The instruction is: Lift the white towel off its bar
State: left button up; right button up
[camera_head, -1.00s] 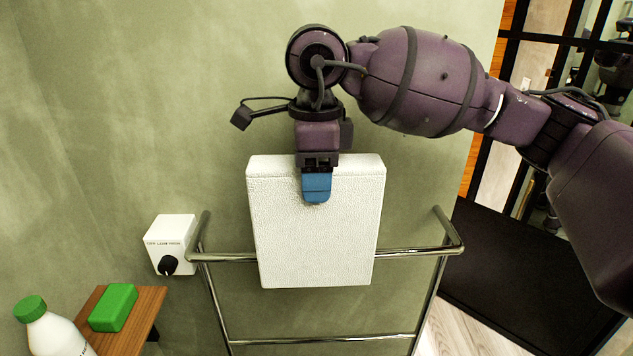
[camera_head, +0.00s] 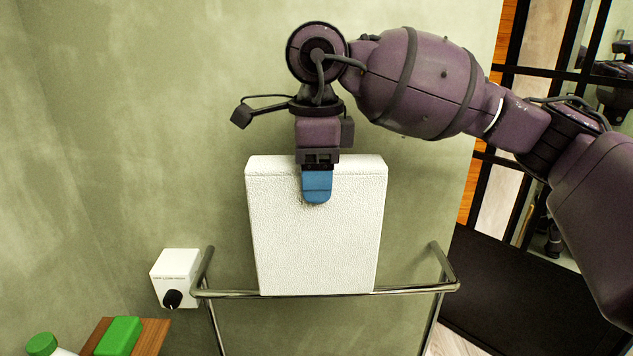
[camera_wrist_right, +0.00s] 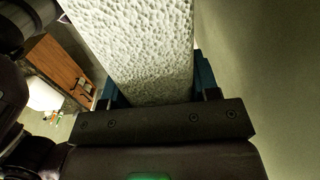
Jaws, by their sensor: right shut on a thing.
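The white towel (camera_head: 315,245) hangs upright as a stiff folded slab in the middle of the head view. My right gripper (camera_head: 317,186) is shut on its top edge, with one blue finger showing on the near face. In the right wrist view the towel (camera_wrist_right: 135,45) stands between the blue fingers (camera_wrist_right: 155,92). The chrome bar (camera_head: 410,290) of the rail runs level with the towel's lower edge. The towel hides the middle stretch of the bar, and whether they touch is unclear. My left gripper is not in view.
A white control box (camera_head: 176,277) with a black knob is on the wall left of the rail. A black-framed glass partition (camera_head: 560,75) stands at right.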

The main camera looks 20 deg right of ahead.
jog(key=shift+r, duration=0.3)
jog(key=shift+s+a, duration=0.2)
jog(key=shift+s, duration=0.4)
jog(key=shift+s+a, duration=0.15)
jog(key=shift+s, duration=0.45)
jog(key=s, duration=0.1)
jog(key=s+a, duration=0.1)
jog(key=s, duration=0.1)
jog(key=shift+s, duration=0.2)
